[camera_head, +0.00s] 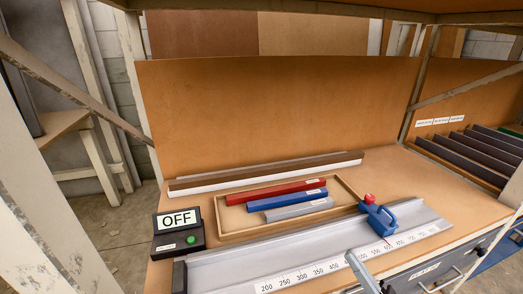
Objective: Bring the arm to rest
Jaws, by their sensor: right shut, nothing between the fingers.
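My right gripper (353,260) comes in from the bottom edge, right of centre, as a narrow grey finger shape. It is shut and empty, and its tip overlaps the front scale of the metal rail (230,266). I cannot tell whether it touches the rail. A blue stop block (382,220) with a red knob (369,198) sits on the rail, up and to the right of the gripper tip. My left gripper does not show.
A black box with an OFF sign (178,219) and green button stands at the left. A shallow wooden tray (222,214) holds a red bar (276,191), a blue bar (288,199) and a grey bar (298,209). Dark bars (470,152) lie in a rack at right.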

